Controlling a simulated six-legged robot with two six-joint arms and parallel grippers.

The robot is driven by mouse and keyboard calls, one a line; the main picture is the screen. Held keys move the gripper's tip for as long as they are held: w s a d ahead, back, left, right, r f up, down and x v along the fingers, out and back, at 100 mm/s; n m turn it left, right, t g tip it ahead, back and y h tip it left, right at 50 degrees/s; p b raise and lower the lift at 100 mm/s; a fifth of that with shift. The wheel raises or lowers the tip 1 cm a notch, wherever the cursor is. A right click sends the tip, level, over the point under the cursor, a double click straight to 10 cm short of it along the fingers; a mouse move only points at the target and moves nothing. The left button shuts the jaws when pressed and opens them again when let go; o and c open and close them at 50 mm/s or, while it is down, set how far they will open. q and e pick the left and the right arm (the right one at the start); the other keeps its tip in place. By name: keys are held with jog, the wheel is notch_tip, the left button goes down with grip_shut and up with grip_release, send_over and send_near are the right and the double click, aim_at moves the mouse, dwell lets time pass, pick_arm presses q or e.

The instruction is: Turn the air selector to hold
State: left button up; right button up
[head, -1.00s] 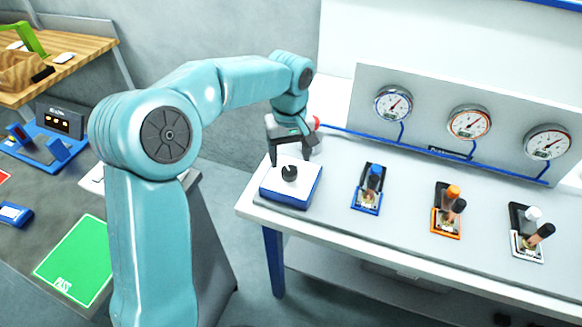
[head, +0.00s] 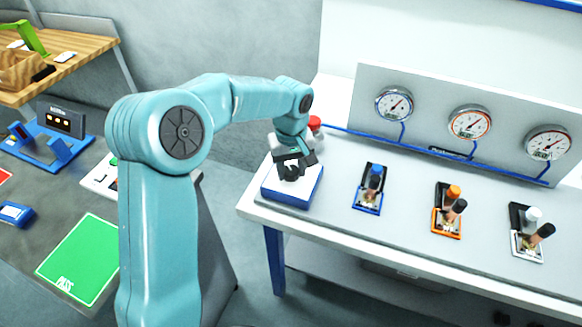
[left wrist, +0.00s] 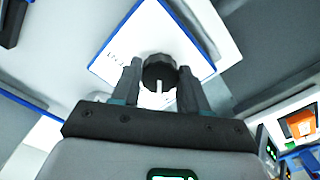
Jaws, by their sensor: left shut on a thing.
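The air selector is a white box with a blue base (head: 290,192) at the left end of the white bench. Its black round knob (left wrist: 160,70) with a white pointer mark shows in the left wrist view. My left gripper (head: 292,170) is over the box, its two fingers on either side of the knob and shut on it. In the left wrist view the fingers (left wrist: 161,88) flank the knob, and the white mark points down toward the gripper body. Lettering on the box face is partly visible but too small to read. My right gripper is not in view.
Blue (head: 370,188), orange (head: 447,210) and white (head: 526,232) lever valves stand along the bench to the right. Three gauges (head: 469,123) sit on the back panel. A red knob (head: 314,123) is just behind my gripper.

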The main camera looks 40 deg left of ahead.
pick_arm(q)
jog(key=m, duration=0.4)
jog(key=shift+a+r+m, duration=0.1)
jog(key=shift+m, duration=2.4)
jog(key=o, duration=1.1)
jog(key=shift+c, duration=0.2)
